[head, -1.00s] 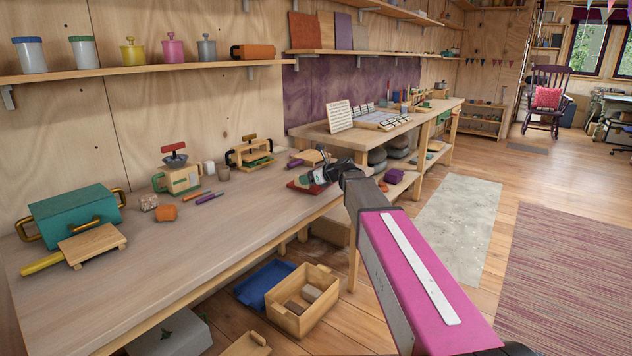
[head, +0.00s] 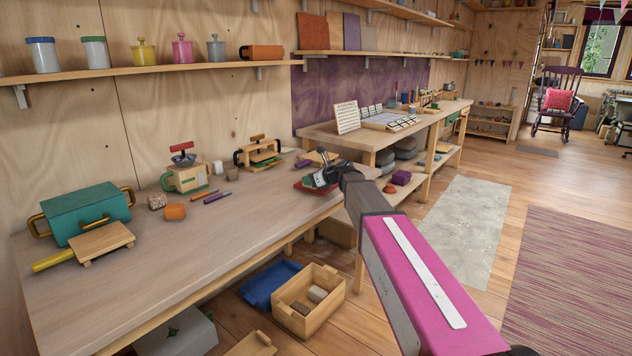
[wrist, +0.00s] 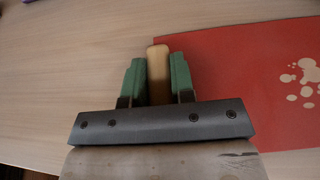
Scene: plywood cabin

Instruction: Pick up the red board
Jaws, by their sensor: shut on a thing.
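The red board (wrist: 240,85) with cream splotches fills the right of the wrist view. In the head view the red board (head: 305,187) shows as a small red patch at the bench's right end, partly hidden by my gripper (head: 322,177). In the wrist view my gripper (wrist: 157,64) has its green fingers closed on both sides of a tan wooden handle at the board's left edge. The pale bench top shows beside and beyond the board. I cannot tell whether the board is clear of the bench top.
The workbench (head: 140,285) also carries a teal box (head: 85,215), a small wooden stand (head: 97,243), an orange block (head: 175,211) and a wooden press (head: 258,152). An open wooden crate (head: 310,300) stands on the floor below.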

